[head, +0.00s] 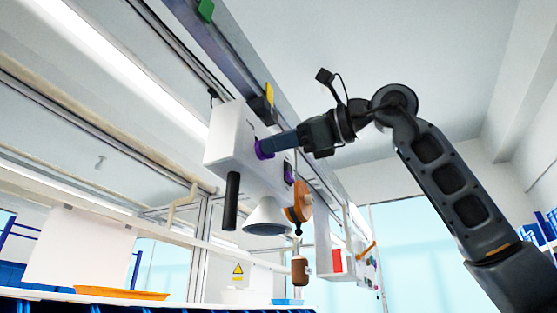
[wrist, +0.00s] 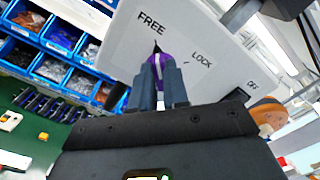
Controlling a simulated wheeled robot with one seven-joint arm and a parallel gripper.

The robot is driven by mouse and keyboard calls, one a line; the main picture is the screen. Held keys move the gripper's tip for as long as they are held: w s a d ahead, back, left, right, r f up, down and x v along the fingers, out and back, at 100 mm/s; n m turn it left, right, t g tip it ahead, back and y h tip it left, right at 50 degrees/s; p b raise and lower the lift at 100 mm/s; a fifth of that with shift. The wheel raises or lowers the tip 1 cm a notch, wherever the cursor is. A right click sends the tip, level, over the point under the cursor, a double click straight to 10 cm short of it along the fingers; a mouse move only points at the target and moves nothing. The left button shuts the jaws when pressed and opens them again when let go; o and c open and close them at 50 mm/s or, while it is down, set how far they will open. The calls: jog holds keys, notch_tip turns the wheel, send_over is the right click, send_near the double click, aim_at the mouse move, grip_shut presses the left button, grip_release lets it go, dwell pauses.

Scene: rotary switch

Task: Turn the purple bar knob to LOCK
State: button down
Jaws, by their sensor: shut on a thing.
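The purple bar knob (wrist: 157,67) sits on the face of a white box (wrist: 110,40) in the wrist view, between the two fingers of my gripper (wrist: 160,74). The fingers are shut on it and hide its lower part. Its dark pointer tip aims up toward the FREE label (wrist: 151,24). The LOCK label (wrist: 201,58) lies to the right, beside a short tick mark, and OFF (wrist: 252,85) is farther right. In the head view my gripper (head: 274,145) reaches the purple knob (head: 262,149) on the box (head: 230,135) from the right.
A black cylinder (head: 231,200) and a grey-white cone (head: 266,216) hang under the box. An orange-brown part (head: 299,207) is close below my gripper. Blue bins (wrist: 55,70) stand left in the wrist view. Open air surrounds my arm on the right.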

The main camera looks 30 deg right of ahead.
jog(key=shift+m+b, duration=0.35)
jog(key=shift+m, duration=0.05)
jog(key=shift+w+d+m+b, duration=0.1)
jog(key=shift+m+b, duration=1.8)
jog(key=shift+m, duration=0.95)
jog(key=shift+w+d+m+b, duration=0.15)
jog(key=shift+m+b, duration=1.7)
jog(key=shift+m, duration=0.95)
jog(key=shift+d+m+b, duration=0.1)
jog(key=shift+m+b, duration=1.8)
jog(key=shift+m, duration=0.95)
jog(key=c, duration=1.1)
grip_release()
jog(key=shift+d, duration=0.1)
